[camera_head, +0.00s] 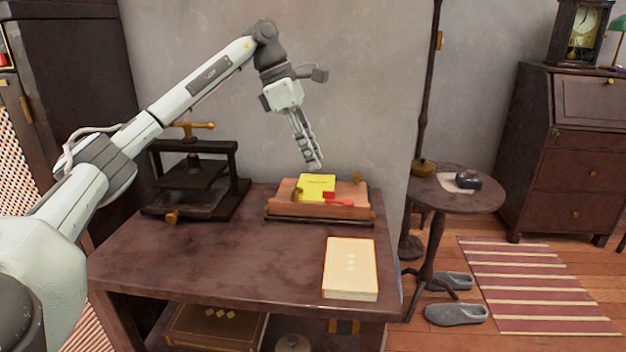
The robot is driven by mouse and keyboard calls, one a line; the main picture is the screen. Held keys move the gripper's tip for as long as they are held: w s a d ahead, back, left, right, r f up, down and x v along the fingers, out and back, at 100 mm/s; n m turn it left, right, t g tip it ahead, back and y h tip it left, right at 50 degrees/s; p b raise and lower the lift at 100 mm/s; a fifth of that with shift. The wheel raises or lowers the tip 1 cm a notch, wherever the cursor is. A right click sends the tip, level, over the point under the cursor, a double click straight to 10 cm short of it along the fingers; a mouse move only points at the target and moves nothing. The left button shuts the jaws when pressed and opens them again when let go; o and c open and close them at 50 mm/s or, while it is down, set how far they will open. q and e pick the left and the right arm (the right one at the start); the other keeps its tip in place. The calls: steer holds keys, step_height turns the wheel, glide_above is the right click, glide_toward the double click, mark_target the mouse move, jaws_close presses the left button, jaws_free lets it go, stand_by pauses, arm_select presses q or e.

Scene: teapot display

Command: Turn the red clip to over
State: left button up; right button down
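A small red clip (329,195) lies at the lower right edge of a yellow sheet or pad (315,183). A red piece extends from it to the right. Both are on a low wooden stand (290,208) with a dark front bar and small brass fittings, on the dark table. My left gripper (313,164) points down just above and behind the yellow sheet, apart from the clip. Its fingers look close together from this angle; whether they are open or shut is unclear. My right gripper is out of view.
A dark press with a brass handle (194,126) stands left on the table (215,260). A cream book (350,268) lies at the front right. The middle of the table is bare. A round side table (480,200) stands to the right.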

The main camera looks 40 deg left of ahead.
mark_target(324, 191)
arm_select(q)
steer(key=x, duration=0.7)
steer(key=shift+f, duration=0.35)
jaws_close()
